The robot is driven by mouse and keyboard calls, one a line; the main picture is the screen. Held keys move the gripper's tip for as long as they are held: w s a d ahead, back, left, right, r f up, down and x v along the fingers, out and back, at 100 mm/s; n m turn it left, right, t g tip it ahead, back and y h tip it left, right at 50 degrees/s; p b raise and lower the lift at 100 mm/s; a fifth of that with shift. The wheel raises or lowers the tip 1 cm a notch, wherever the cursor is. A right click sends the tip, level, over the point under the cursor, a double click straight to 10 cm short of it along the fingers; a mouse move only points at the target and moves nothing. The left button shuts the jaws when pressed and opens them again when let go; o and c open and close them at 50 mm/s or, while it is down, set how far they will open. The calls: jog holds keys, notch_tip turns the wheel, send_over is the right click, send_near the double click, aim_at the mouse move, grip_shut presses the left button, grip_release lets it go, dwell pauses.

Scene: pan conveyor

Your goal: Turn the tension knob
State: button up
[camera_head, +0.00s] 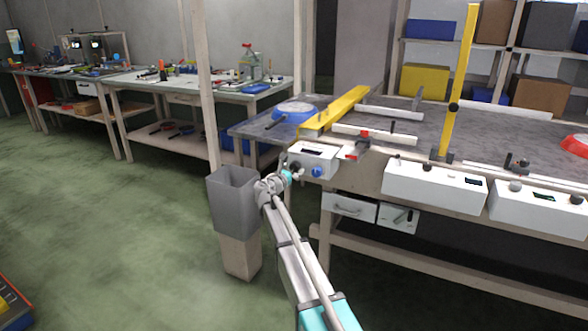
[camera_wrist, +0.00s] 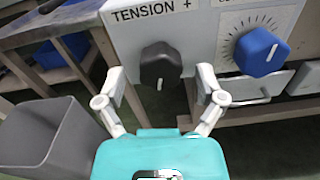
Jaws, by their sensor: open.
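The black tension knob (camera_wrist: 160,66) sits on the front of a white control box (camera_wrist: 118,40), under the label "TENSION +". A white pointer mark shows on its lower part. My gripper (camera_wrist: 160,80) is open, with one finger to each side of the knob in the wrist view; whether the fingers touch it I cannot tell. In the head view my gripper (camera_head: 296,175) is at the front of the white box (camera_head: 312,160), and the arm partly hides that area.
A blue knob (camera_wrist: 262,52) with a dial scale is close on the right. A grey bin (camera_wrist: 50,135) stands at the lower left, below the box. More white control boxes (camera_head: 436,187) line the bench edge to the right. Green floor to the left is free.

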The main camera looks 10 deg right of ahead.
jog(key=shift+w+d, duration=0.35)
jog(key=shift+w, duration=0.1)
jog(key=c, duration=1.2)
jog(key=shift+o, duration=0.2)
jog(key=shift+m, duration=2.8)
